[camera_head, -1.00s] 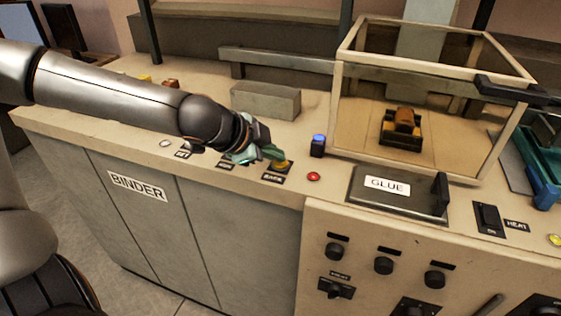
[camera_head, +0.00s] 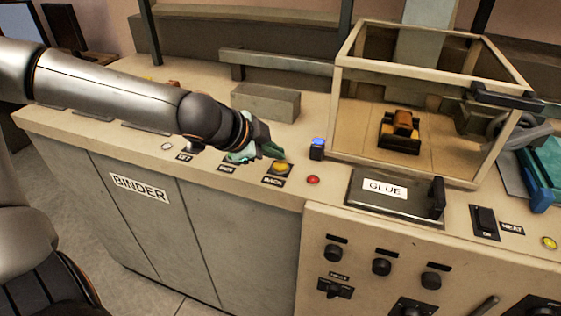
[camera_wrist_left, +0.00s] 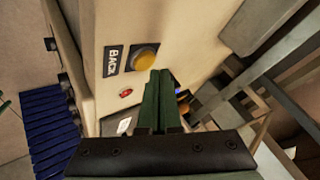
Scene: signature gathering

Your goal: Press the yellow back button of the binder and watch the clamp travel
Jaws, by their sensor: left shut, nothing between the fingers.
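The yellow back button (camera_head: 282,168) sits on the binder's top near its front edge, above a BACK label (camera_head: 273,181). It also shows in the left wrist view (camera_wrist_left: 145,58), just above the fingertips. My left gripper (camera_head: 275,150), with green fingers, is shut and empty. Its tips are close behind the button in the head view and look apart from it. The fingers also show shut together in the wrist view (camera_wrist_left: 157,75). The BINDER label (camera_head: 139,188) is on the front panel. I cannot tell for certain which part is the clamp. My right gripper is not in view.
A red button (camera_head: 313,180) and a blue-lit button (camera_head: 317,148) are near the back button. A framed clear case (camera_head: 455,179) stands at the right, with a GLUE lid (camera_head: 380,198) in front. A grey rounded part (camera_head: 520,130) is beside the case.

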